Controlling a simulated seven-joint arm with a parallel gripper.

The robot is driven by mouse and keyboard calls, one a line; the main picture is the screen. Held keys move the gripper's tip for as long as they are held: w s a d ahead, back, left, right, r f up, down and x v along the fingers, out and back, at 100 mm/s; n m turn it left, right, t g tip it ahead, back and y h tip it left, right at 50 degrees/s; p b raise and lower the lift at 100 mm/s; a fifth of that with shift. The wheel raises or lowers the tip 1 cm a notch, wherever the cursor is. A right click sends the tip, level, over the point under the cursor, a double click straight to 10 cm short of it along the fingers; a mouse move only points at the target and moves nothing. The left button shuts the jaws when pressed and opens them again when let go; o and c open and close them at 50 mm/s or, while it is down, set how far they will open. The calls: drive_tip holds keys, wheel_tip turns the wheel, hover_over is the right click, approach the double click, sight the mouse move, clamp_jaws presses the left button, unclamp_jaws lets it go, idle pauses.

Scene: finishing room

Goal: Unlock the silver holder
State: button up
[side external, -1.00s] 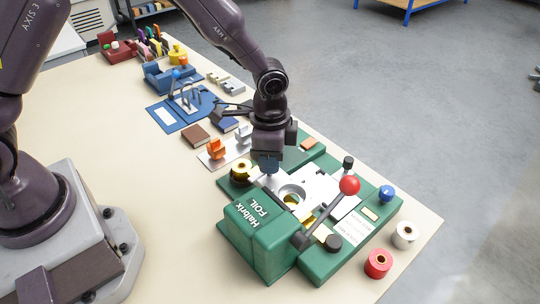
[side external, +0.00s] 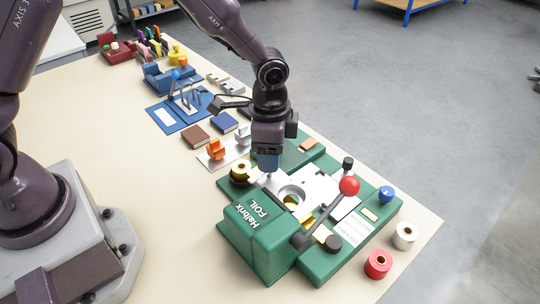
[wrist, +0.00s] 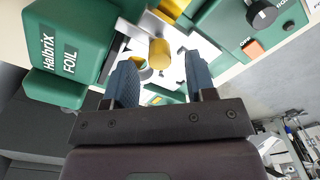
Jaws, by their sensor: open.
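A green press marked "Halbrix FOIL" (side external: 262,232) stands at the front of the bench. On it lies a silver metal plate (side external: 318,187) with a round opening. A small silver-grey block (side external: 243,133) stands beside an orange one on a thin plate behind the press. I cannot tell which silver part is the holder. My gripper (side external: 268,168) points down over the rear left of the silver plate. In the wrist view my gripper (wrist: 162,62) is open, with a brass-coloured cylinder (wrist: 159,52) showing between its fingertips; contact cannot be told.
Red (side external: 378,263) and white (side external: 404,236) rolls stand at the bench's right edge. Bare bench lies left of the press.

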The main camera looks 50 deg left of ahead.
wheel_tip(320, 180, up, 11)
idle(0.3)
drive_tip(key=shift+r, duration=0.1)
drive_tip(key=s+a+r+n+t, duration=0.2)
drive_tip(key=s+a+r+n, duration=0.2)
drive_tip(key=s, duration=0.5)
drive_tip(key=s+a+r+n+t, duration=0.3)
drive_tip(key=s+a+r+n, duration=0.2)
drive_tip(key=s, duration=0.5)
wheel_tip(320, 180, up, 2)
drive_tip(key=shift+a+r+t, duration=0.2)
drive_tip(key=shift+a+t, duration=0.1)
drive_tip(key=shift+a, duration=0.45)
